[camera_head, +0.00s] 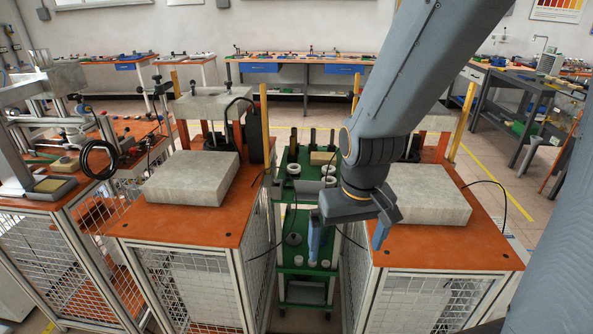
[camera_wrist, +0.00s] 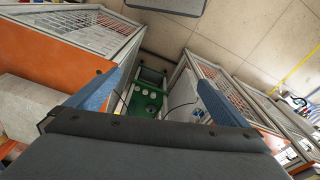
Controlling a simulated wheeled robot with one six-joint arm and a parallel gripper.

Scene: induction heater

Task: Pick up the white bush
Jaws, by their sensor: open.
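Several white round bushes stand on the green cart (camera_head: 283,188) between the two orange benches. One white bush (camera_head: 293,170) is at the left of its top shelf, and another (camera_head: 328,170) is to its right, close to my arm. Small white round pieces (camera_wrist: 152,95) also show on the green cart in the wrist view, between my fingers. My gripper (camera_head: 347,240) is open and empty, pointing down in front of the cart, apart from the bushes. Its blue fingers also show in the wrist view (camera_wrist: 158,82). My arm hides part of the cart's right side.
A left bench (camera_head: 135,228) and a right bench (camera_head: 455,256) flank the cart closely, each bearing a grey block (camera_head: 192,178) or similar block (camera_head: 430,198). Dark upright cylinders (camera_head: 312,137) stand at the cart's back. Black cables hang near the gap.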

